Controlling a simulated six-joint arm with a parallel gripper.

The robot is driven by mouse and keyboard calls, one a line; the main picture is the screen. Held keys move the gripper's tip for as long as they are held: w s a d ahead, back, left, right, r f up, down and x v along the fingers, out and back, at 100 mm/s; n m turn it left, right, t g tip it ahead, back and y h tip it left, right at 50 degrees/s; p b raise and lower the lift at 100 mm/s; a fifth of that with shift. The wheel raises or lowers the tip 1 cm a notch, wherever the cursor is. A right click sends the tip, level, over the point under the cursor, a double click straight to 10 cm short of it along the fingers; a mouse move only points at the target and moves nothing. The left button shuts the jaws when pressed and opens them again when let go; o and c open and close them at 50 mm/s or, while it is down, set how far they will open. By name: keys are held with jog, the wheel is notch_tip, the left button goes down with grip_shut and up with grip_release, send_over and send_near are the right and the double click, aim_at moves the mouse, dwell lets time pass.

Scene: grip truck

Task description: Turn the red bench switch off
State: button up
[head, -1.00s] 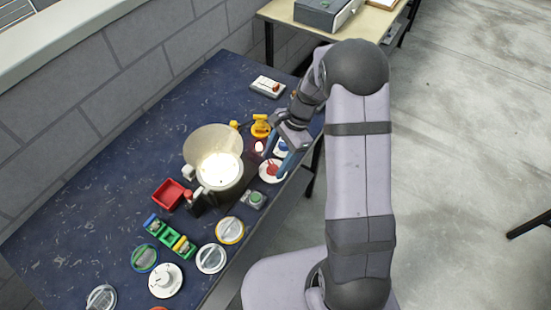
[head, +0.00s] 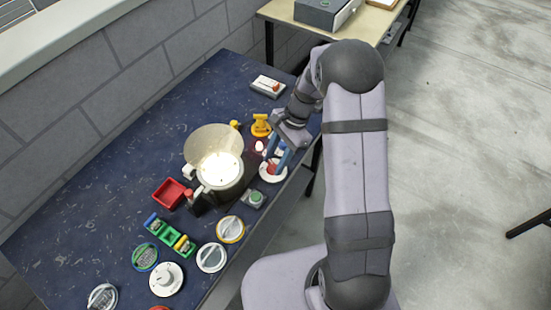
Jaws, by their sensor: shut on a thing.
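The red bench switch (head: 268,176) is a red knob on a round white base near the right edge of the blue bench, right of the bright round pot. My gripper (head: 276,164) has blue fingers and reaches down onto it from above. The fingers are shut on the red knob. They hide most of the knob, so I cannot tell which way it is turned.
The bright pot (head: 222,190) stands close on the left, its lid raised. A green button (head: 255,197) and several dials (head: 211,258) lie in front. The back left bench (head: 130,140) is clear.

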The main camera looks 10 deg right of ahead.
jog(key=n, duration=0.2)
jog(key=n+g+h+p, duration=0.1)
jog(key=n, duration=0.2)
jog(key=shift+w+a+n+g+h, duration=0.15)
jog(key=shift+w+n+g+h, duration=0.15)
jog(key=shift+n+g, duration=0.1)
jog(key=n, duration=0.2)
jog(key=n+h, duration=0.1)
jog(key=n, duration=0.2)
jog(key=shift+a+g+h, duration=0.15)
jog(key=shift+g+h, duration=0.15)
jog(key=shift+g, duration=0.1)
jog(key=o, duration=1)
jog(key=shift+o, duration=0.2)
jog(key=shift+r, duration=0.1)
jog(key=b+v, duration=0.1)
jog(key=v, duration=0.6)
jog(key=shift+b, duration=0.3)
